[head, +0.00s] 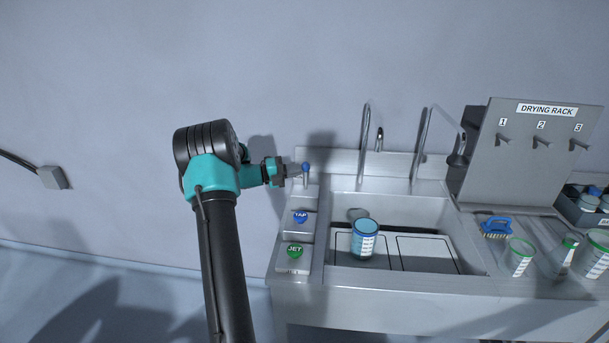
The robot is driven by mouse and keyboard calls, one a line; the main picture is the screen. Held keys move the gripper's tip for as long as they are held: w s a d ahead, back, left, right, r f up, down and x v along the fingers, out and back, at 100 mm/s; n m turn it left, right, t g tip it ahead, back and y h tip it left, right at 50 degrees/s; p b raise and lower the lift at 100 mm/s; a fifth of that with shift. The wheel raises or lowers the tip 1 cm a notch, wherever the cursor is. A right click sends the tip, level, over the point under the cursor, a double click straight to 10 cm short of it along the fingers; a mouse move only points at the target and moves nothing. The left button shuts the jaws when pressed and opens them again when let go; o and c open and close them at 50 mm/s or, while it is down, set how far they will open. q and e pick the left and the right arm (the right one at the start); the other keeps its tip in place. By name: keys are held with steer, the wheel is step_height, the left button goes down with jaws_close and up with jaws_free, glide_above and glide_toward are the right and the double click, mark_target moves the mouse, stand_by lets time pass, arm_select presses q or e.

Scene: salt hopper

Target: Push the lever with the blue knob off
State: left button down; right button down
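The lever with the blue knob (306,167) stands upright at the back left of the sink unit, behind the blue TAP label (300,216). My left gripper (301,172) is right at the lever, with its fingertips just left of the knob. I cannot tell whether it touches the lever, or whether the fingers are open or shut. My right gripper is not in view. A blue-rimmed beaker (365,240) stands in the sink basin below the taps.
A green JET button (295,251) sits in front of the TAP label. Two curved spouts (364,140) rise behind the basin (410,215). To the right are a drying rack (530,150), a blue brush (497,227) and green-rimmed vessels (519,257).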

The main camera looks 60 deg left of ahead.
arm_select(q)
steer(key=shift+w+a+r, duration=0.15)
steer(key=shift+w+r, duration=0.05)
steer(key=shift+w, duration=0.1)
stand_by(0.4)
